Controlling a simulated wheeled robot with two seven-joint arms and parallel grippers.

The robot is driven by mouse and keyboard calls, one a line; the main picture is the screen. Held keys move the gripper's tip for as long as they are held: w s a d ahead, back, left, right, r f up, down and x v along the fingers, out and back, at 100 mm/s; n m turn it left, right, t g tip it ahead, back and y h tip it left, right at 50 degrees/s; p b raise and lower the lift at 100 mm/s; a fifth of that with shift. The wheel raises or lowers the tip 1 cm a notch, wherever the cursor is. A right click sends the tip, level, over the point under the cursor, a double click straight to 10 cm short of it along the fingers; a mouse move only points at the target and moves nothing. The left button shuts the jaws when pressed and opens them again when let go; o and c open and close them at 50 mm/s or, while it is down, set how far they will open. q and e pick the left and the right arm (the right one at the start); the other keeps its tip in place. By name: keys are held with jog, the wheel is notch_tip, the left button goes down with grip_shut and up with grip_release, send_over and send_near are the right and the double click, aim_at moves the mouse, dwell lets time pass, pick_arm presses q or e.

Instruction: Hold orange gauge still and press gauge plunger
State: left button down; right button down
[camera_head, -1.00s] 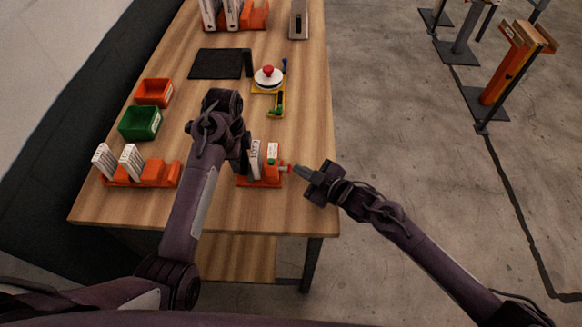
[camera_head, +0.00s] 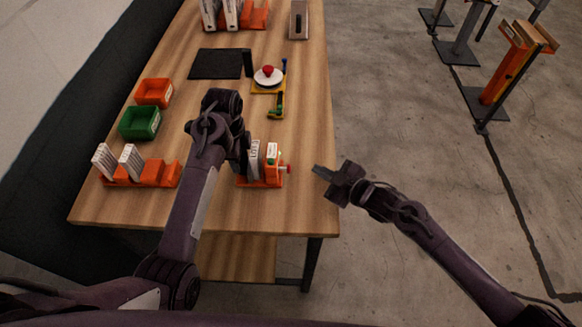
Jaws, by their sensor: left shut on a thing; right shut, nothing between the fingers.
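The orange gauge (camera_head: 262,183) stands near the front right of the table, with a white box (camera_head: 255,160) upright in it. Its plunger (camera_head: 287,169) has a red tip and sticks out to the right. My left gripper (camera_head: 243,162) is at the gauge's left side and shut on it; my own arm partly hides its fingers. My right gripper (camera_head: 319,170) is shut and empty. It points left at the plunger from the right, with a clear gap between them.
An orange rack with white boxes (camera_head: 154,173) stands front left. Behind it are a green bin (camera_head: 140,123) and an orange bin (camera_head: 154,92). A black mat (camera_head: 216,64) and a yellow-based scale-like device (camera_head: 267,78) lie further back. The table's right edge is near my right gripper.

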pick_arm(q)
jog(key=c, duration=1)
grip_release()
jog(key=shift+o, duration=0.2)
